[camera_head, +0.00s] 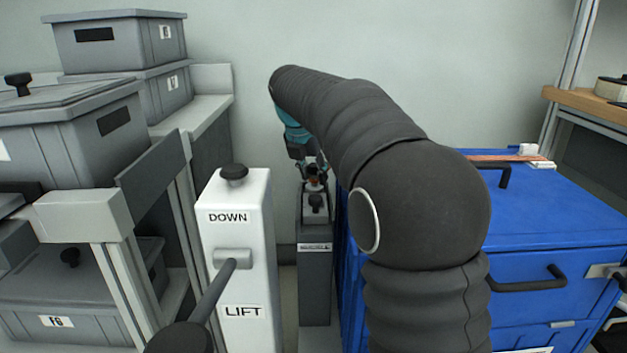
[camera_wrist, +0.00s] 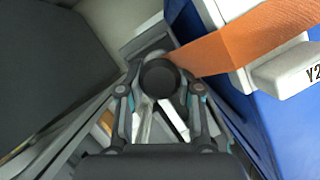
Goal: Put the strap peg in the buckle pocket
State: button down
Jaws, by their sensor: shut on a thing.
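My gripper (camera_wrist: 158,100) has its two fingers closed around a round black knob, which looks like the head of the strap peg (camera_wrist: 158,77). A wide orange strap (camera_wrist: 255,42) runs from that peg up to the right, past a white block (camera_wrist: 285,70) marked Y2. The peg's lower end is hidden by the fingers. I cannot make out the buckle pocket for certain in either view.
A blue cabinet (camera_head: 560,215) stands close on the right, with a strap (camera_head: 505,157) along its far top. A white lift box (camera_head: 238,270) with a lever stands left of the post. Grey bins (camera_head: 70,135) fill the left. My arm hides part of the cabinet.

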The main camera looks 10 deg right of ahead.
jog(key=shift+f, duration=0.4)
jog(key=shift+f, duration=0.15)
jog(key=c, duration=0.8)
grip_release()
jog(key=shift+o, duration=0.2)
jog(key=p+v, duration=0.3)
jog(key=v, duration=0.9)
